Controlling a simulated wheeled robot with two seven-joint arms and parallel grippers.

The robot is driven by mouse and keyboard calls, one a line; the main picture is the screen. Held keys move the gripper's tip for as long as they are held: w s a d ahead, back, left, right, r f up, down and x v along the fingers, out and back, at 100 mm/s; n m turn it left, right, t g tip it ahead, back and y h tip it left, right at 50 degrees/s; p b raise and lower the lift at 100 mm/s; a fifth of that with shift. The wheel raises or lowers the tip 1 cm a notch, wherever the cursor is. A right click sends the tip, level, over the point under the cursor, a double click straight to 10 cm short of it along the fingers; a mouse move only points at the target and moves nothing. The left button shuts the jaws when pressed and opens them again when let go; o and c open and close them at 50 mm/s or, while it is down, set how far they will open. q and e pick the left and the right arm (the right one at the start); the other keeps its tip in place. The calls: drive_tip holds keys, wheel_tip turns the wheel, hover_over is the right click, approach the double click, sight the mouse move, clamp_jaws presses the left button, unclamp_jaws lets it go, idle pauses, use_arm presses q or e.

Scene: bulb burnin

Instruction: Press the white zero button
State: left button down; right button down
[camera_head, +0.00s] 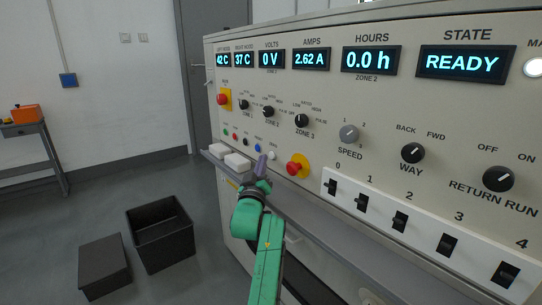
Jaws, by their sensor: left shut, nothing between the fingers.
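A small white button (272,155) sits at the right end of a row of small coloured buttons low on the grey control panel (330,135). Its label is too small to read. My left gripper (262,161), on a green arm, is shut and empty, its tip just left of the white button in the picture. I cannot tell whether the tip touches the panel. My right gripper is out of view.
A red emergency button (296,167) on yellow is close right of the gripper. Knobs and a white strip of switches (440,235) lie further right. Two white blocks (237,162) rest on the ledge. The state display (464,63) reads READY.

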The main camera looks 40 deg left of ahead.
use_arm(q)
drive_tip(key=shift+s+a+r+p, duration=0.15)
drive_tip(key=shift+s+a+p, duration=0.05)
drive_tip(key=shift+s+p, duration=0.35)
drive_tip(key=shift+s+a+p, duration=0.25)
drive_tip(key=shift+s+p, duration=0.3)
drive_tip(key=shift+s, duration=0.35)
drive_tip(key=shift+s+a+p, duration=0.25)
drive_tip(key=shift+s+p, duration=0.25)
drive_tip(key=shift+s, duration=0.5)
